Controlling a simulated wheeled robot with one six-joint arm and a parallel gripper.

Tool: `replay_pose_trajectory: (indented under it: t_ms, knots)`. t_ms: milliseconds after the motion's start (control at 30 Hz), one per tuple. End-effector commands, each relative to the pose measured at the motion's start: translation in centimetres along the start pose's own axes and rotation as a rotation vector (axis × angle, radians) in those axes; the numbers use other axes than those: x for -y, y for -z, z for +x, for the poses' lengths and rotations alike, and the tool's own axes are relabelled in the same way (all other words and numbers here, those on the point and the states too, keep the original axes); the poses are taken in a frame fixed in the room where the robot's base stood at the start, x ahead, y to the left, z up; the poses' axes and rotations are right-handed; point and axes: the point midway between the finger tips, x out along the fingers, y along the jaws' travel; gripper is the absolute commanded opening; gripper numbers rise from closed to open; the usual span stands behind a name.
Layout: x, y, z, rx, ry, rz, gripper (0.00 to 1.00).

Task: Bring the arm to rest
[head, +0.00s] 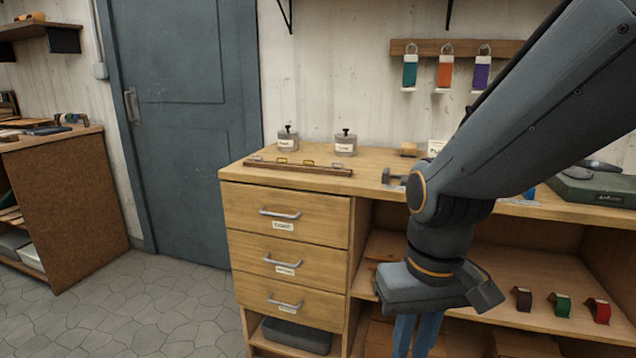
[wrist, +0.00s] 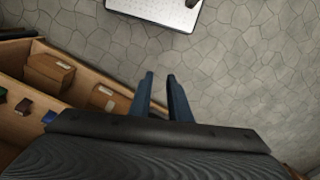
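My gripper (head: 416,336) hangs pointing down in front of the wooden workbench (head: 400,218), on the right side of the head view. Its two blue fingers show in the wrist view (wrist: 160,80) with a gap between them and nothing in the gap. Below them the wrist view shows grey stone floor. My arm comes in from the upper right of the head view and hides part of the bench top and shelves.
The bench has three closed drawers (head: 285,215). Its shelf holds coloured rolled pieces (head: 561,304); boxes (wrist: 50,70) sit lower. A dark green box (head: 592,190) lies on top. A grey door (head: 170,120) and open floor (head: 150,300) are at left.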

Motion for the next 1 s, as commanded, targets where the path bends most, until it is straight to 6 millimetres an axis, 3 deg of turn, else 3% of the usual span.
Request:
replay_pose_trajectory:
  t_ms: [600, 1000]
  knots:
    - [-4.4, -1.0, -5.7, 0.005, -0.033, 0.116, 0.17]
    - [-5.2, -1.2, -6.1, 0.005, -0.038, 0.134, 0.17]
